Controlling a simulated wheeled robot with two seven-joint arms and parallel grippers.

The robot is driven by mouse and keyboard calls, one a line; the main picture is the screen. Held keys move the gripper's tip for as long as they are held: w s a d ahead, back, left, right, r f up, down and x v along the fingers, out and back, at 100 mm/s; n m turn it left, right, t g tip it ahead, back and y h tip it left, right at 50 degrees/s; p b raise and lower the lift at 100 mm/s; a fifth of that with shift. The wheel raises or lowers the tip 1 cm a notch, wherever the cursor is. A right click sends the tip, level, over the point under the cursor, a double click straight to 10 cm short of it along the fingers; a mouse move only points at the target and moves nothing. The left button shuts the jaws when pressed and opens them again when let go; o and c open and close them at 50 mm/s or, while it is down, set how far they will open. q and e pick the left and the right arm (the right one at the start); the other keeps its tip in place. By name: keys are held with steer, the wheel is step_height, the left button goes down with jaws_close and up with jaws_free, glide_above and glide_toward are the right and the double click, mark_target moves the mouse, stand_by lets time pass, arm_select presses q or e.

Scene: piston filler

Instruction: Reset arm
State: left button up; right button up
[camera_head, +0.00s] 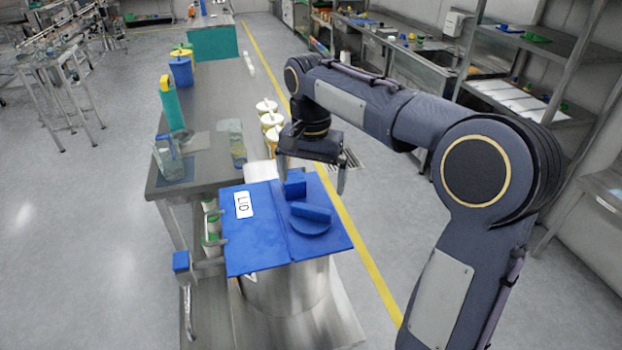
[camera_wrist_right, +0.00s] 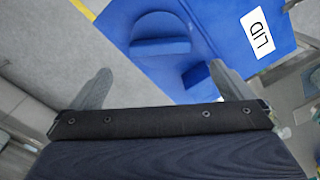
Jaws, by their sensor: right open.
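My right arm reaches in from the right in the head view, and its gripper (camera_head: 313,178) is above the far right edge of a blue lid. The blue lid (camera_head: 256,245) lies on a steel pot and carries a white label reading LID (camera_head: 244,204). My left gripper is not in view.
The steel pot (camera_head: 290,290) stands on a metal base at the table's near end. Shelving (camera_head: 535,65) is at the right.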

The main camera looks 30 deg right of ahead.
stand_by(0.4)
steer(key=s+a+f+n+t+y, duration=0.2)
steer(key=s+a+f+n+t, duration=0.1)
steer(key=s, duration=0.8)
steer(key=s+a+f+n+t+y, duration=0.1)
steer(key=s+a+f+n, duration=0.3)
steer(key=s, duration=0.7)
steer(key=shift+a+f+n+t+y, duration=0.25)
steer(key=shift+f+n+t+y, duration=0.15)
steer(key=shift+f+n+t, duration=0.4)
